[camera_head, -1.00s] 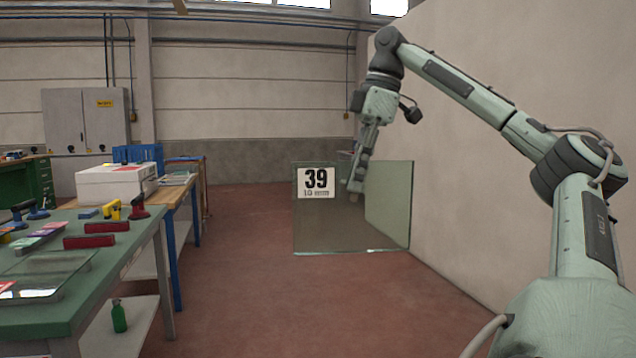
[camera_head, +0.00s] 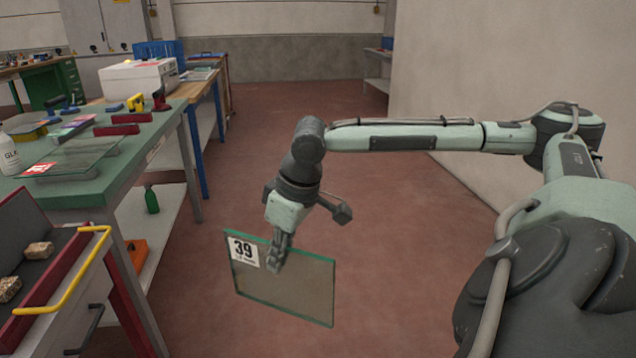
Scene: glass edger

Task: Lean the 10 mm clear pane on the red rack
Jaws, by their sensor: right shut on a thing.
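A clear glass pane (camera_head: 300,287) with green edges hangs in the air over the floor, slightly tilted. A white label (camera_head: 244,252) reading 39 is at its upper left; its smaller print is too small to read. My right gripper (camera_head: 275,258) is shut on the pane's upper edge. My left gripper is out of view. No thing in view is plainly the red rack; a red-edged unit (camera_head: 50,275) stands at the lower left, and I cannot tell whether it is the rack.
The red-edged unit has a yellow handle (camera_head: 75,285) and small tan blocks. A green-topped table (camera_head: 90,190) holds a flat glass sheet and several tools. A white box (camera_head: 138,78) stands beyond it. A wall bounds the right. The red floor (camera_head: 290,110) in the middle is clear.

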